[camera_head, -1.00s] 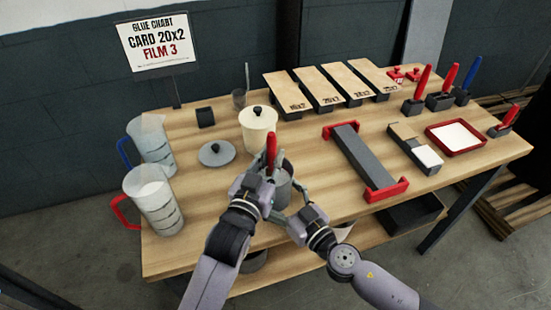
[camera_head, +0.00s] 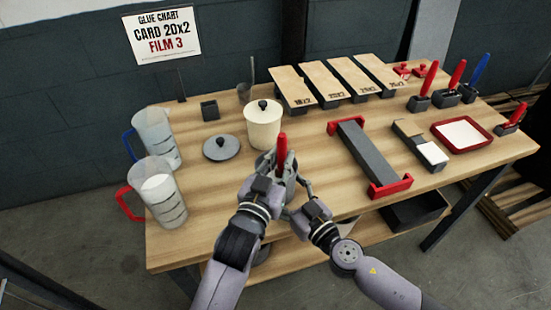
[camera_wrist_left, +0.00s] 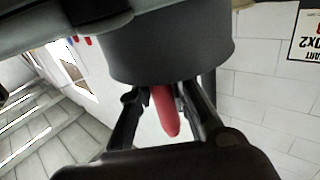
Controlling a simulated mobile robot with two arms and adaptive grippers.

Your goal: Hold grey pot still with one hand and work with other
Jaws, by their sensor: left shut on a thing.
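The grey pot (camera_wrist_left: 170,45) fills the upper part of the left wrist view, where the scene appears upside down. In the head view it is mostly hidden behind my grippers. A red-handled tool (camera_head: 282,153) stands up at the pot; its handle (camera_wrist_left: 164,110) shows between the left fingers in the wrist view. My left gripper (camera_head: 268,182) is shut on this tool, close to the pot's rim. My right gripper (camera_head: 304,190) is beside the pot on its right. Whether its fingers are closed on the pot is hidden.
A cream lidded pot (camera_head: 263,125) and a grey lid (camera_head: 221,147) lie just beyond. Two jugs, one blue-handled (camera_head: 156,138) and one red-handled (camera_head: 160,195), stand left. A grey bar with red ends (camera_head: 367,152) lies right. Bare table (camera_head: 205,215) shows front left.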

